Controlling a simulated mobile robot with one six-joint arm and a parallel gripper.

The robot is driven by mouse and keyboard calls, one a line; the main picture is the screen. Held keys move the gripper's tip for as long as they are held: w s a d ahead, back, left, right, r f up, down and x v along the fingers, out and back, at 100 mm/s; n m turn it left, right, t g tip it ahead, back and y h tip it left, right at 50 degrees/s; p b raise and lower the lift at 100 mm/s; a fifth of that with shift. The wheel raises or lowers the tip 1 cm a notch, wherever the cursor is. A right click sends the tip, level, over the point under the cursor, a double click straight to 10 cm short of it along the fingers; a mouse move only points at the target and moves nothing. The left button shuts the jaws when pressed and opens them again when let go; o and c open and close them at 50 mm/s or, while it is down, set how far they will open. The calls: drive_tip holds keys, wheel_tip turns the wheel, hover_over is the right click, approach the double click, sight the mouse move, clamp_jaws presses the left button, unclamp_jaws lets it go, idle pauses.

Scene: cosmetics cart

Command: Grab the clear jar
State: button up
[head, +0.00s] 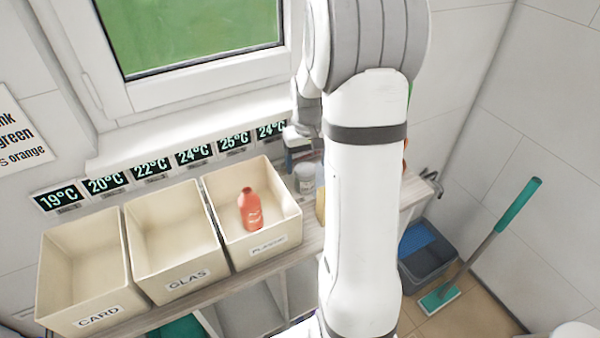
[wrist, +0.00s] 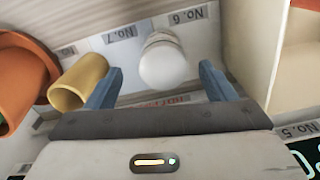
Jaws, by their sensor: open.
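The clear jar (head: 304,179) looks pale, with a whitish top, and stands on the cart top just right of the PLASTIC bin in the head view. In the wrist view the jar (wrist: 163,64) is seen near the "No. 6" label, top centre. My gripper (wrist: 160,84) is open, with one blue finger to each side of the jar in the picture. I cannot tell how far the fingers are from it in depth. In the head view my arm hides much of this area.
A yellow cup (wrist: 79,82) lies close beside the left finger, with an orange pot (wrist: 22,75) beyond it. A cream bin wall (wrist: 268,45) rises on the right. The PLASTIC bin (head: 265,249) holds a red bottle (head: 249,209). GLAS (head: 187,278) and CARD (head: 97,316) bins look empty.

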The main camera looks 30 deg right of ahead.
sight(305, 179)
drive_tip(key=f, duration=0.3)
drive_tip(key=f+p, duration=0.1)
drive_tip(key=f, duration=0.2)
drive_tip(key=shift+a+f, duration=0.2)
drive_tip(key=shift+f, duration=0.15)
drive_tip(key=c, duration=1.1)
